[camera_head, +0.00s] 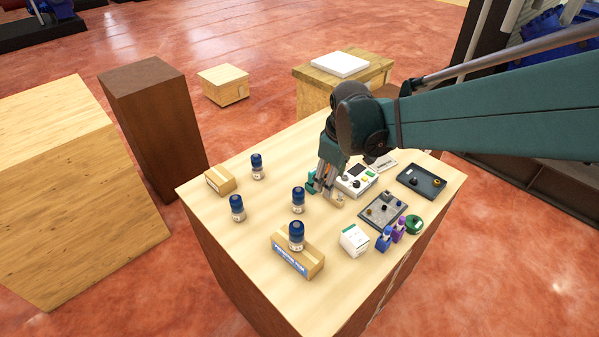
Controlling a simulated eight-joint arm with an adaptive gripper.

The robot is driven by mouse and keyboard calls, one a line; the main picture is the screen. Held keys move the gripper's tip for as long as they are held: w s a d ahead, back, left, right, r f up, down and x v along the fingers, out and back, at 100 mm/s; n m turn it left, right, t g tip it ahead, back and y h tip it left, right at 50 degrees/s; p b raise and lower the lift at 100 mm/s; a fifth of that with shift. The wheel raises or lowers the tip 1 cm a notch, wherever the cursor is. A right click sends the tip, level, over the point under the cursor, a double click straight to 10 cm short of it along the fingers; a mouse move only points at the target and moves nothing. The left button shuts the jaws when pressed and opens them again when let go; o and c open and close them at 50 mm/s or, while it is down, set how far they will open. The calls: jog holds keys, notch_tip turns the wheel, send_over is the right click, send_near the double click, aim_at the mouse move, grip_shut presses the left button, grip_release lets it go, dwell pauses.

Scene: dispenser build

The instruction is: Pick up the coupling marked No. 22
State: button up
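A small tan piece (338,201) is right beside the fingertips. No marking No. 22 is readable, so I cannot tell which thing is that coupling. Small dark and orange parts sit in a grey tray (404,224) and in a dark tray (408,181) on the right.
A white box (354,240), blue and purple bottles and a green round thing (414,224) are at the right front. The table's (240,250) left front is clear.

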aim_at(299, 190)
jog(key=w+a+f+n, duration=0.1)
jog(key=w+a+f, duration=0.1)
jog(key=a+f, duration=0.1)
jog(key=w+a+f+n+g, duration=0.1)
jog(key=w+a+f+n, duration=0.1)
jog(key=f, duration=0.3)
jog(key=w+a+f+n+g+p, duration=0.1)
jog(key=w+a+f+n, duration=0.1)
jog(key=w+a+f, duration=0.1)
jog(key=shift+a+f+h, duration=0.15)
jog(key=shift+a+f, duration=0.15)
jog(key=shift+a, duration=0.2)
jog(key=shift+a+f+h, duration=0.15)
jog(key=shift+a+f, duration=0.15)
jog(key=shift+a, duration=0.2)
jog(key=shift+f, duration=1.3)
jog(key=shift+w+a+f+p, duration=0.1)
jog(key=shift+f+p, duration=0.15)
jog(key=shift+f, duration=1.05)
jog(key=shift+w+f+p, duration=0.1)
jog(key=shift+f+p, duration=0.15)
jog(key=shift+f, duration=1.05)
jog(key=shift+c, duration=0.3)
jog(key=c, duration=1.2)
jog(key=shift+r, duration=0.15)
